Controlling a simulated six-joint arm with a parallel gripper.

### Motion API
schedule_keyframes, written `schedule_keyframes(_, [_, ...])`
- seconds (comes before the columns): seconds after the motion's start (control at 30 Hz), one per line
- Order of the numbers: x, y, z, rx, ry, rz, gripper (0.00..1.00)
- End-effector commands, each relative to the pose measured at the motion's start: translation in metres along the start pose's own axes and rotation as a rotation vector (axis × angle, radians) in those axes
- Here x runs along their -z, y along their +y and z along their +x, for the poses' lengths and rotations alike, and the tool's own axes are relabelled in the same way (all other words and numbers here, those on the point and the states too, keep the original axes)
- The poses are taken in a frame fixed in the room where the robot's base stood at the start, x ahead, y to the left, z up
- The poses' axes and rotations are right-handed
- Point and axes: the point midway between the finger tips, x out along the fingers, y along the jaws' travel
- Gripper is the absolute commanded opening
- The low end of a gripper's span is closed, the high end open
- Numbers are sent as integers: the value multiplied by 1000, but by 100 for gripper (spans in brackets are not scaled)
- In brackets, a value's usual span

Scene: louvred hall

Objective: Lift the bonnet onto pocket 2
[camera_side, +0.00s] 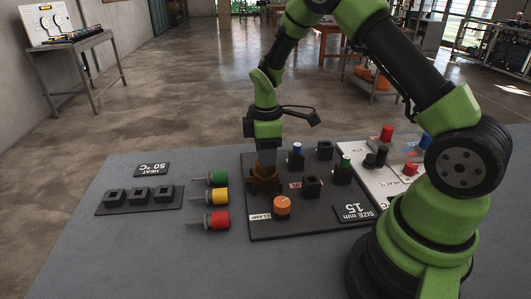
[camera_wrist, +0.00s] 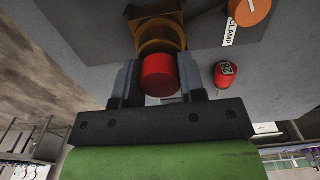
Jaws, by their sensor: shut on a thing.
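My gripper (camera_wrist: 159,82) is shut on a red round piece, which I take to be the bonnet (camera_wrist: 160,74), between its two dark fingers in the wrist view. A brown-orange clamp fixture (camera_wrist: 158,35) lies just beyond the piece; I cannot tell whether they touch. In the side view my gripper (camera_side: 265,165) points down at the brown fixture (camera_side: 264,185), and the red piece is hidden there. Small black square pockets stand in a row on a dark plate (camera_side: 113,209) at the left. I cannot read which is pocket 2.
Green (camera_side: 217,178), yellow (camera_side: 215,197) and red (camera_side: 216,219) cylinders lie left of the dark board (camera_side: 285,229). The board carries an orange knob (camera_side: 282,205) and several black blocks, some with coloured tops. A white panel with buttons is at the right. The grey table's front left is clear.

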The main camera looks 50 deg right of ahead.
Motion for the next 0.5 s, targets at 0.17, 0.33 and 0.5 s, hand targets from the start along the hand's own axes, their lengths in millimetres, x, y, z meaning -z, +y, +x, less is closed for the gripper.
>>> schedule_keyframes(0.17, [0,0,-6,-2,1,-1,0])
schedule_keyframes(0.33, [1,1,-12,-4,3,0,0])
schedule_keyframes(0.5, [1,1,-33,-6,5,1,0])
